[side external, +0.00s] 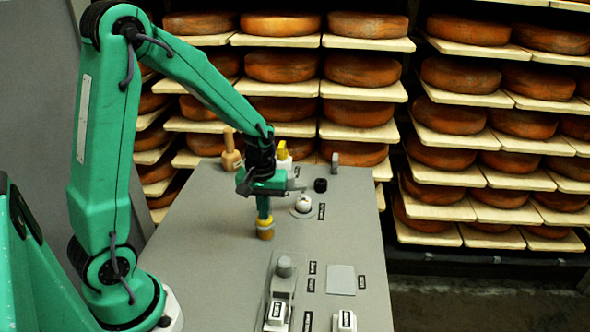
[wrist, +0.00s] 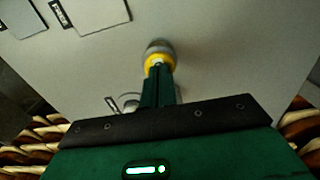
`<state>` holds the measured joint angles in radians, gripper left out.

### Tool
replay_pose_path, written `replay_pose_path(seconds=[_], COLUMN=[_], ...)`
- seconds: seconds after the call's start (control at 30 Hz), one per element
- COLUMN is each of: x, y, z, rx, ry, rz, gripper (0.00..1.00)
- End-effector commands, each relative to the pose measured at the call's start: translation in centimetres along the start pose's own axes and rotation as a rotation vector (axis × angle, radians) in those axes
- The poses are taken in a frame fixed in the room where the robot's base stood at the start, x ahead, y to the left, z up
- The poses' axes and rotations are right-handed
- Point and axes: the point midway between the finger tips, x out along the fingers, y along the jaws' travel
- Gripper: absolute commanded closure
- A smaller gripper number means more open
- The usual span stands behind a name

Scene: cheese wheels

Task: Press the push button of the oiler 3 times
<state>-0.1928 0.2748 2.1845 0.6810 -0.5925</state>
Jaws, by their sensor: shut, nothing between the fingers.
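A small upright cylinder with a yellow collar and a brown body stands on the grey bench; I take it to be the oiler (side external: 265,233). In the wrist view the oiler (wrist: 153,50) shows as a yellow ring with a greyish part beyond it. My gripper (side external: 264,215) points down over the oiler's top with its fingers shut and nothing between them. In the wrist view the fingertips of my gripper (wrist: 158,70) overlap the yellow ring. They hide the push button, and I cannot tell whether they touch it.
The grey bench (side external: 210,270) is clear around the oiler. A white knob on a disc (side external: 303,203) and a black knob (side external: 320,185) stand behind to the right. A grey cylinder on a plate (side external: 284,267) is nearer the front. Shelves of cheese wheels (side external: 365,70) stand behind.

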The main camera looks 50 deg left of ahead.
Motion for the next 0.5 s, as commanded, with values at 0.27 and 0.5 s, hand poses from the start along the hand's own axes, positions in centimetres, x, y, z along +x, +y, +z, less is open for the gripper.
replay_pose_path(seconds=[0.27,0.5], x=[0.43,-0.08], y=[-0.06,-0.04], z=[0.08,0.05], rx=[0.0,0.0], ry=[-0.003,-0.002], rz=[-0.002,-0.001], gripper=[1.0,1.0])
